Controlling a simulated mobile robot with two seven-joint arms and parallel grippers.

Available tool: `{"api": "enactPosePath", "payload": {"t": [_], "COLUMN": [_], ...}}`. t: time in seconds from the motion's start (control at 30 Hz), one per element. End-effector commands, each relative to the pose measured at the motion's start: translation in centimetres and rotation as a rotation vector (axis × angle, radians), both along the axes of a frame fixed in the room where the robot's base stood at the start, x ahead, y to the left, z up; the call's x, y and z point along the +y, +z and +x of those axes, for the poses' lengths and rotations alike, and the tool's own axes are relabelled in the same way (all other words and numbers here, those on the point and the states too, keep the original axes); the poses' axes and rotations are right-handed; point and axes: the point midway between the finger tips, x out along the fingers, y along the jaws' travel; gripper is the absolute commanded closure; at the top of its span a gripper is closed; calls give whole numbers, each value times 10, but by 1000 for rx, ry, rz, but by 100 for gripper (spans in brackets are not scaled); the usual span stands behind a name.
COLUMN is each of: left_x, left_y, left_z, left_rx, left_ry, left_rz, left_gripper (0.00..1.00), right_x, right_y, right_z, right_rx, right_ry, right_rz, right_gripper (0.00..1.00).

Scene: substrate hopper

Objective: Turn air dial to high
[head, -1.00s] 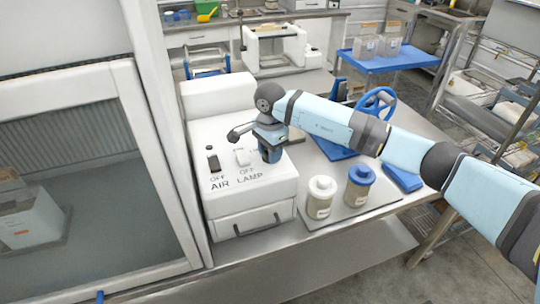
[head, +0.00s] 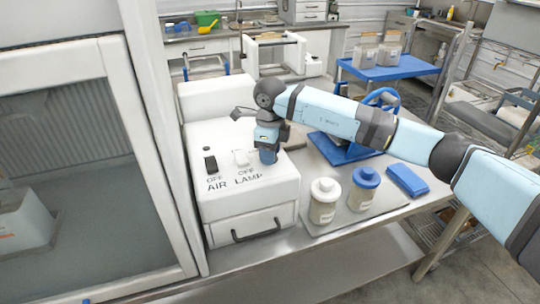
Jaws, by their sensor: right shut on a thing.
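The white control box (head: 225,195) stands on the bench beside the hood, with AIR and LAMP lettering on its sloped top. A black AIR switch (head: 210,164) and a white LAMP switch (head: 241,157) sit above the labels, both marked OFF. My right gripper (head: 268,157) points down at the right part of the sloped top, right of the LAMP switch. My left gripper is not in view.
A white-lidded jar (head: 323,202) and a blue-lidded jar (head: 362,190) stand on a tray right of the box. A blue case (head: 407,180) and a blue stand with a ring handle (head: 345,150) lie beyond. The glass-fronted hood (head: 75,170) fills the left.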

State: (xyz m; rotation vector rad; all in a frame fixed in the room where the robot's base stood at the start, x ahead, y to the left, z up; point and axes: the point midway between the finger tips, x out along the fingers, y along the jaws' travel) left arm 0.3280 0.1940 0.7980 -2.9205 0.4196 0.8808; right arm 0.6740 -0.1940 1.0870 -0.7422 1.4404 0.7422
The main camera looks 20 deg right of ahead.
Motion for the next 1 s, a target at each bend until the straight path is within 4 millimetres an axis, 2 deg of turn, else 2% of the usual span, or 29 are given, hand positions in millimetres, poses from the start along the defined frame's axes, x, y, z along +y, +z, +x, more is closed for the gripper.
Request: {"api": "enactPosePath", "payload": {"t": [0.23, 0.6, 1.0], "left_x": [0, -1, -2], "left_y": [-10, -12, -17], "left_z": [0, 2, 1], "left_rx": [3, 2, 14], "left_ry": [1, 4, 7], "left_rz": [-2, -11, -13], "left_gripper": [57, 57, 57], "right_x": [-1, 0, 0], "right_y": [-1, 0, 0], "right_z": [0, 0, 0], "right_rx": [-1, 0, 0], "right_ry": [-234, -571, -807], "right_rz": [-2, 0, 0], "right_gripper": [86, 86, 86]}}
